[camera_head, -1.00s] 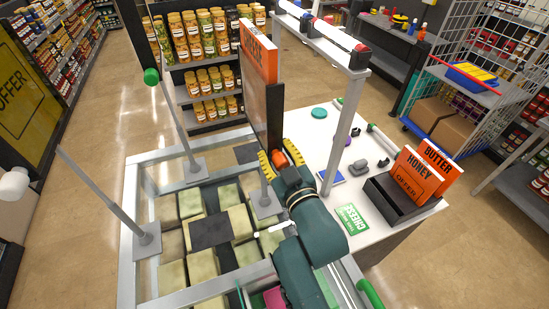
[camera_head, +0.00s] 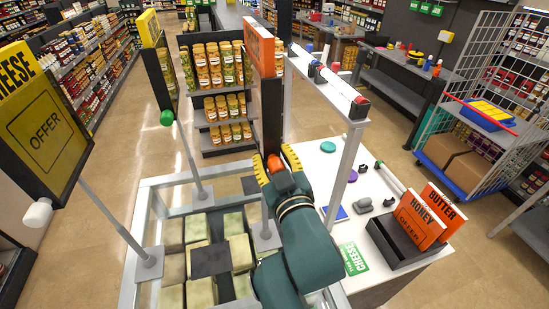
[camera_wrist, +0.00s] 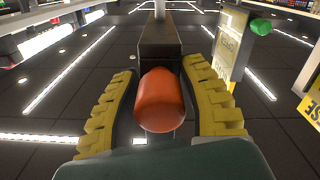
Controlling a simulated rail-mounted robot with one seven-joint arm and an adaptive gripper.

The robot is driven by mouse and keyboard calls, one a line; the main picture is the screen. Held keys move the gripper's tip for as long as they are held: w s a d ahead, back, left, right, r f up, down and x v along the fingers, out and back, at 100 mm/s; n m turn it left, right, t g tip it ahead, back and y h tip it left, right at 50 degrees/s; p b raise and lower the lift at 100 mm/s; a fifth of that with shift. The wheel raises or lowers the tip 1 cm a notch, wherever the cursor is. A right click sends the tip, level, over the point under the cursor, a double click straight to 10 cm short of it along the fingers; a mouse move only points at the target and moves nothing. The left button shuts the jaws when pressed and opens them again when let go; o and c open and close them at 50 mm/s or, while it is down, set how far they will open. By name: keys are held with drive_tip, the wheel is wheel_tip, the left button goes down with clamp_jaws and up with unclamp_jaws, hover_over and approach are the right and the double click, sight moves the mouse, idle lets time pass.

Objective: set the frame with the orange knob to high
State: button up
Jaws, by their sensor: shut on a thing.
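The frame with the orange knob shows in the head view as a tall dark panel (camera_head: 271,110) with an orange sign (camera_head: 260,52) at its top, on a thin pole (camera_head: 264,212). Its orange knob (camera_head: 274,162) sits at the panel's lower end. My gripper (camera_head: 271,168) is shut on this knob, one yellow finger on each side. In the wrist view the orange knob (camera_wrist: 161,100) lies between the ridged yellow fingers, below a dark bracket (camera_wrist: 160,45). My arm hides part of the pole's surroundings.
A yellow OFFER frame (camera_head: 45,130) with a white knob (camera_head: 38,212) stands at left. A green knob (camera_head: 167,118) is on another pole. The cheese case (camera_head: 140,225) lies below. A white counter (camera_head: 335,185) with small items and a black sign holder (camera_head: 400,245) is at right.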

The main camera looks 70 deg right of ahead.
drive_tip(key=shift+a+r, duration=0.1)
drive_tip(key=shift+r, duration=0.45)
drive_tip(key=o, duration=1)
drive_tip(key=shift+c, duration=0.2)
drive_tip(key=shift+o, duration=0.7)
drive_tip(key=shift+w+f, duration=0.1)
drive_tip(key=shift+w, duration=0.05)
drive_tip(key=shift+f, duration=0.15)
drive_tip(key=v, duration=1.2)
